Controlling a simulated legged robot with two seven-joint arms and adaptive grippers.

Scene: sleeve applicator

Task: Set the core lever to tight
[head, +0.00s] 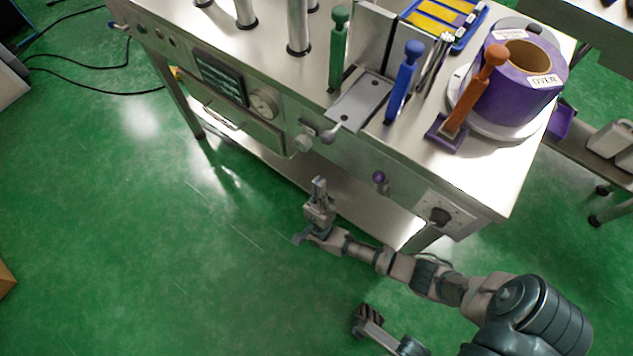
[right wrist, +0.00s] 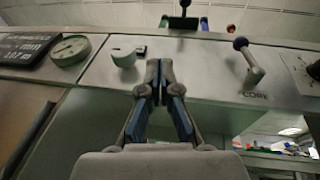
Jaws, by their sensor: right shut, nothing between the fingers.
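The core lever (head: 379,177) is a short grey arm with a purple ball knob on the front panel of the metal bench. In the right wrist view the core lever (right wrist: 252,66) leans up and to the left from its pivot, above the word CORE. No tight mark is readable. My right gripper (head: 319,183) is in front of the bench, left of the lever and apart from it. In the right wrist view its fingers (right wrist: 159,70) are together and empty, pointing at the panel between a white knob and the lever.
The white knob (right wrist: 124,57) and a round gauge (right wrist: 70,50) are left of the fingers. A dark rotary dial (head: 440,215) is right of the lever. The bench top (head: 270,55) overhangs with colored handles and a purple roll (head: 500,95).

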